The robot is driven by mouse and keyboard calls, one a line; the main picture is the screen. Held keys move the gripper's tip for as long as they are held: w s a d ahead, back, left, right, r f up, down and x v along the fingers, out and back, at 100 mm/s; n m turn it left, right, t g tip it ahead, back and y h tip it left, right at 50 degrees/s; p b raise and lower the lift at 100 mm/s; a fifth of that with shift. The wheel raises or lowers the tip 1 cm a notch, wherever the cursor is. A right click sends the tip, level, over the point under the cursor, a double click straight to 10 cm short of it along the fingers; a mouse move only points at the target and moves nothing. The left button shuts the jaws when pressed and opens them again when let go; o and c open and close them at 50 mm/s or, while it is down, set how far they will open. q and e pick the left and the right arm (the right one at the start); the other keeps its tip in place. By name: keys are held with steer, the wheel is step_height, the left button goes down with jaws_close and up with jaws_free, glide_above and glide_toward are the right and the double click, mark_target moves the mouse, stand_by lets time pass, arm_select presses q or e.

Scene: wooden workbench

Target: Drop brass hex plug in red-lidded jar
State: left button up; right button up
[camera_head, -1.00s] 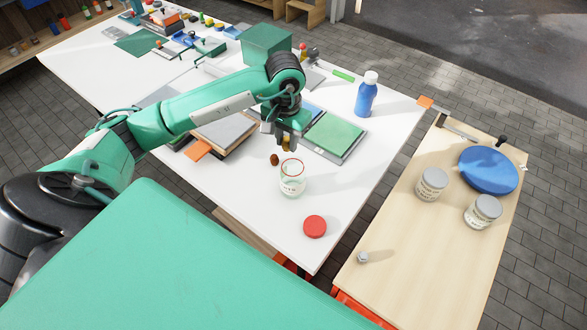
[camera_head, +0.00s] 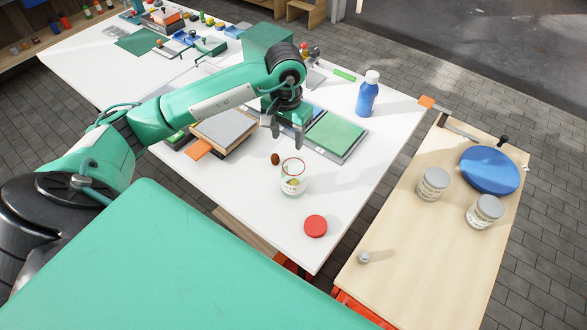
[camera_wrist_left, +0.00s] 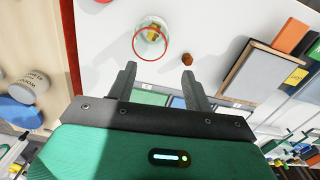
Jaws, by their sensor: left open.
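The glass jar (camera_head: 293,184) stands upright and open on the white table, with a red ring at its mouth. A small yellowish brass piece (camera_head: 293,182) shows inside it, and the jar also appears in the left wrist view (camera_wrist_left: 150,45) with the brass piece (camera_wrist_left: 153,34) within its outline. The red lid (camera_head: 315,226) lies flat on the table in front of the jar. My left gripper (camera_head: 288,140) is open and empty, above and behind the jar; its parted fingers also show in the left wrist view (camera_wrist_left: 157,75). My right gripper is not seen.
A small brown piece (camera_head: 275,159) lies left of the jar. A green panel (camera_head: 335,136) and a grey-topped block (camera_head: 224,127) lie behind. A blue bottle (camera_head: 367,94) stands farther back. A side table (camera_head: 415,225) at right holds grey-lidded jars (camera_head: 433,183) and a blue disc (camera_head: 489,170).

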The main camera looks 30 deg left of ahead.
arm_select(q)
step_height(320, 180, up, 12)
steer(key=b, duration=0.1)
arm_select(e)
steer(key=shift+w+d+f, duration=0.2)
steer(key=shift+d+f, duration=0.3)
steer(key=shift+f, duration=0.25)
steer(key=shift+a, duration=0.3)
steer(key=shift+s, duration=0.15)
